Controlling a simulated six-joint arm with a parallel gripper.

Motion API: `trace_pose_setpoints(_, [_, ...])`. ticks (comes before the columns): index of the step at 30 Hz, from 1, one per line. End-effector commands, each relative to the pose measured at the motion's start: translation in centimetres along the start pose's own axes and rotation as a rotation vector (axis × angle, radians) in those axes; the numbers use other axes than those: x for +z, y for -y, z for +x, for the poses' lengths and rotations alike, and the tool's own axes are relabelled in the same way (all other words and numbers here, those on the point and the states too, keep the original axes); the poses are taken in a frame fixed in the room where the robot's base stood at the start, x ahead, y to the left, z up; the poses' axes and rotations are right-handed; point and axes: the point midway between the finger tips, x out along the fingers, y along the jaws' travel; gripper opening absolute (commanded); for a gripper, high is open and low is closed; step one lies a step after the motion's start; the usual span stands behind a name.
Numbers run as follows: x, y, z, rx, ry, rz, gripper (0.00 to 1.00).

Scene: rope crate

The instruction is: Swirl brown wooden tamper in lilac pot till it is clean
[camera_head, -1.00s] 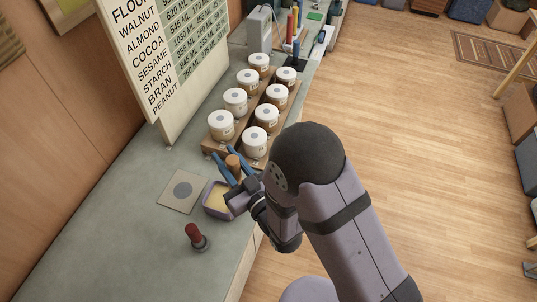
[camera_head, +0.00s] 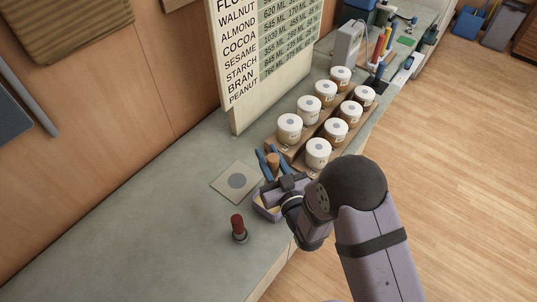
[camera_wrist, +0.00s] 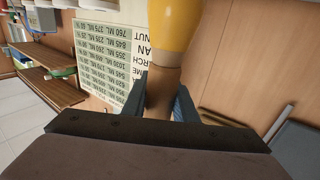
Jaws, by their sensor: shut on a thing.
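My gripper (camera_head: 273,158) is shut on the brown wooden tamper (camera_head: 273,161), between its blue fingers. In the wrist view the tamper's brown shaft (camera_wrist: 159,88) sits between the fingers. Its broad end (camera_wrist: 175,28) is yellow all over and runs out of the frame. The wrist view is upside down, so that end points downward. My gripper hides part of the pot. I cannot tell whether the tamper's lower end is inside it.
A red-handled tool (camera_head: 238,226) stands on the counter left of the pot. A square mat with a grey disc (camera_head: 237,181) lies behind. Several white-lidded jars (camera_head: 318,152) stand on a wooden rack near the gripper, before a lettered board (camera_head: 235,70). The counter's left part is clear.

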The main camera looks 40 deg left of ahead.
Motion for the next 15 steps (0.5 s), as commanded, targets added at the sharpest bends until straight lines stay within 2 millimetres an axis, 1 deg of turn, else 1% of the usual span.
trace_pose_setpoints(8, [0.1,0.0,-0.1,0.000,-0.001,0.000,0.00])
trace_pose_setpoints(15, [1.6,0.0,-0.1,0.000,-0.001,0.000,0.00])
